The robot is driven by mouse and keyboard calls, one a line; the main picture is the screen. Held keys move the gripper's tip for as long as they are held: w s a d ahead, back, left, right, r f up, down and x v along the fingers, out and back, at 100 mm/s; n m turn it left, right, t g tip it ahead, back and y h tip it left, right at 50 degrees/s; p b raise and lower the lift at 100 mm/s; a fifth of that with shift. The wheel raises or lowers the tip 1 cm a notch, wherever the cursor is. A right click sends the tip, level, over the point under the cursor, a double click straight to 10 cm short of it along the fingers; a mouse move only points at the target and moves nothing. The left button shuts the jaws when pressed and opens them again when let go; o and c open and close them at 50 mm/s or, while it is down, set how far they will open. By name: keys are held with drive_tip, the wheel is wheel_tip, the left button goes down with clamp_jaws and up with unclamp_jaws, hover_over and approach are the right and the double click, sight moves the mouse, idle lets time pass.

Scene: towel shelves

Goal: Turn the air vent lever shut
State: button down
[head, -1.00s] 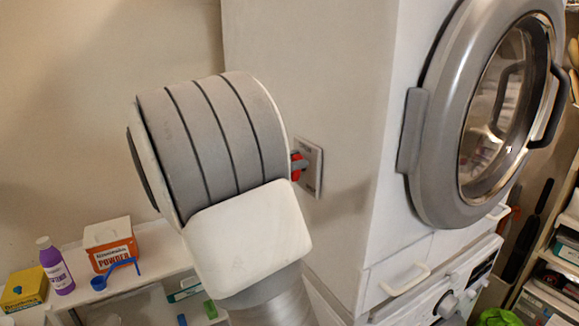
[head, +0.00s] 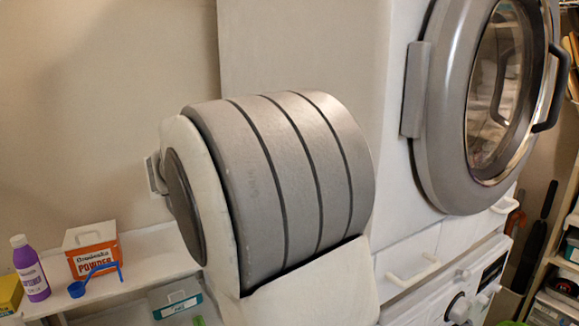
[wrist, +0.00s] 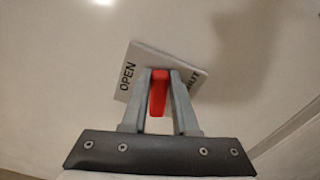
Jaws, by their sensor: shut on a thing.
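The red air vent lever (wrist: 157,97) shows in the wrist view, in front of a small white plate (wrist: 130,97) on a pale panel. The plate reads OPEN at its left and SHUT, partly covered, at its right. My gripper (wrist: 159,76) is shut on the lever, with one grey finger on each side. The lever stands between the two words, nearly upright in the picture. The plate looks tilted in this view.
In the head view, a machine with a round door (head: 437,120) stands at the right. At lower left, a shelf (head: 145,250) holds a purple bottle (head: 32,275), a powder box (head: 92,253) and a blue scoop (head: 95,278). Open shelving stands at the far right.

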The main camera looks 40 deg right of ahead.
drive_tip(key=shift+f+m+b, duration=0.3)
drive_tip(key=shift+m+b, duration=0.55)
drive_tip(key=shift+b, duration=0.15)
drive_tip(key=shift+f+m+b, duration=0.25)
drive_tip(key=shift+m+b, duration=0.6)
drive_tip(key=shift+b, duration=0.1)
drive_tip(key=c, duration=0.7)
unclamp_jaws()
drive_tip(key=shift+r, duration=0.1)
drive_tip(key=a, duration=1.1)
drive_tip(key=w+a+p, duration=0.1)
drive_tip(key=a, duration=0.5)
drive_tip(key=shift+a, duration=0.25)
drive_tip(key=shift+s, duration=0.1)
